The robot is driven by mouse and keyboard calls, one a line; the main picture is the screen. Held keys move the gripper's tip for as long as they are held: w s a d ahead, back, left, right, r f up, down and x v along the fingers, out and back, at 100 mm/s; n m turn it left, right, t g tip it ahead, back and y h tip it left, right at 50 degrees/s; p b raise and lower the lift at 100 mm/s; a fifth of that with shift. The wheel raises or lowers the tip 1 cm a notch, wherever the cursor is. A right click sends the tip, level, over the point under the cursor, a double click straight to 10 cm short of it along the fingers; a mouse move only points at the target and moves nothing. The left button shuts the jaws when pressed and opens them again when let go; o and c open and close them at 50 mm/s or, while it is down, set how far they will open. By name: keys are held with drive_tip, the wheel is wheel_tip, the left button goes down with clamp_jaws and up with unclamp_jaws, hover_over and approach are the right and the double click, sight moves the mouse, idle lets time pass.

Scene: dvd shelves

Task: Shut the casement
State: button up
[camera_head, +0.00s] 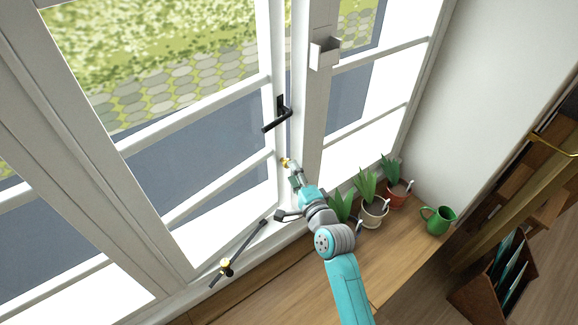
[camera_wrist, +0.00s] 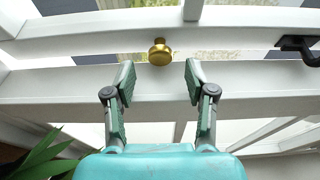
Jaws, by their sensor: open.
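The casement (camera_head: 272,60) is a white-framed glazed sash left of the central post (camera_head: 318,90). It looks slightly ajar, but how far I cannot tell. It carries a black handle (camera_head: 278,118) and, lower down, a small brass knob (camera_head: 286,161). My gripper (camera_head: 291,171) is close to the knob. In the wrist view, the knob (camera_wrist: 160,52) is just beyond and between the open fingertips (camera_wrist: 159,75), apparently not gripped. The black handle (camera_wrist: 298,45) is to the right there. A dark stay bar (camera_head: 240,250) with a brass fitting lies along the bottom of the window.
A metal bracket (camera_head: 323,54) sits on the post. The sill's left part is clear.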

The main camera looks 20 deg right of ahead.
drive_tip(key=shift+w+a, duration=0.2)
drive_tip(key=shift+w, duration=1.7)
clamp_jaws()
